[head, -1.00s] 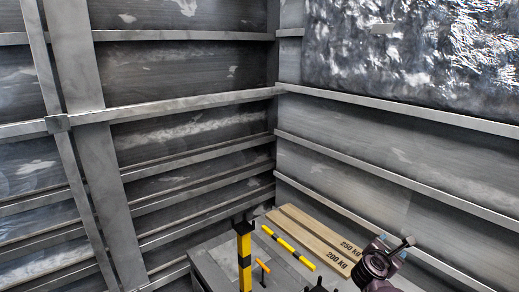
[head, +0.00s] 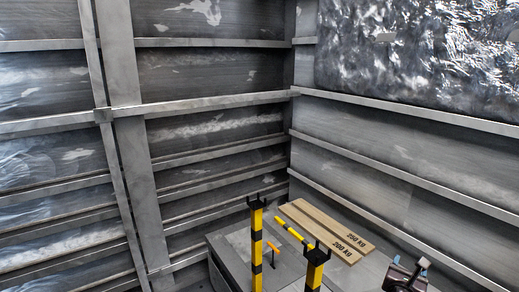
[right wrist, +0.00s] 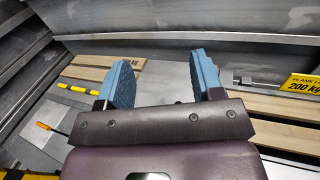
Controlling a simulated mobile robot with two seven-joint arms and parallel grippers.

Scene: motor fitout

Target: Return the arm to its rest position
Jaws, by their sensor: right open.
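My right gripper (head: 408,268) shows at the lower right edge of the head view, with its blue finger pads apart. In the right wrist view its two blue pads (right wrist: 163,82) stand well apart with nothing between them. The dark purple gripper body fills the bottom of that view. Most of my right arm is out of the head view. My left gripper is not in view.
Two wooden planks (head: 322,228) marked 250 kg and 200 kg lie left of the gripper. Yellow-black posts with forked tops (head: 257,250) (head: 316,272) stand at the front. A yellow-black bar (head: 290,229) and an orange-topped pin (head: 272,247) are nearby. Ribbed metal walls enclose the corner.

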